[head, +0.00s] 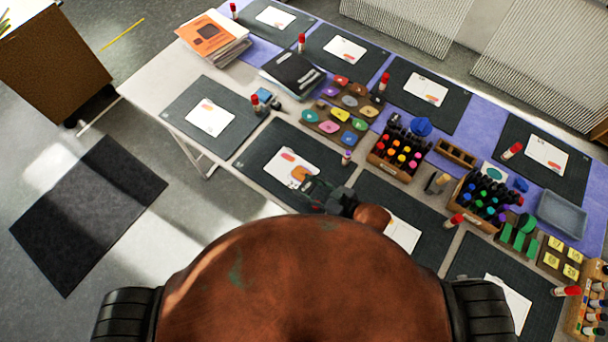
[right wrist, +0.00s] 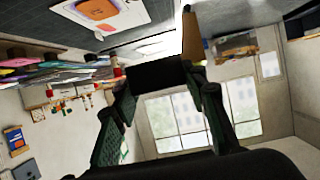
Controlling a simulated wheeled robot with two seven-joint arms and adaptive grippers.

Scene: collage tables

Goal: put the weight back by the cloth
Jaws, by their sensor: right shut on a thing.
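My right gripper (head: 308,188) is over the near edge of the white sheet (head: 281,163) on a dark mat in the near row. In the right wrist view, its two fingers (right wrist: 162,90) are shut on a black block, the weight (right wrist: 155,72). In the head view I cannot make the weight out from the dark gripper. A blue crumpled thing that looks like a cloth (head: 421,127) lies at the back of the crate of colourful bottles, to the right of and farther than my right gripper. My left gripper is in neither view.
A crate of colourful bottles (head: 399,153) and a second crate (head: 484,199) stand mid-table. A grey tray (head: 562,214) is at the right. Bare table shows at far left.

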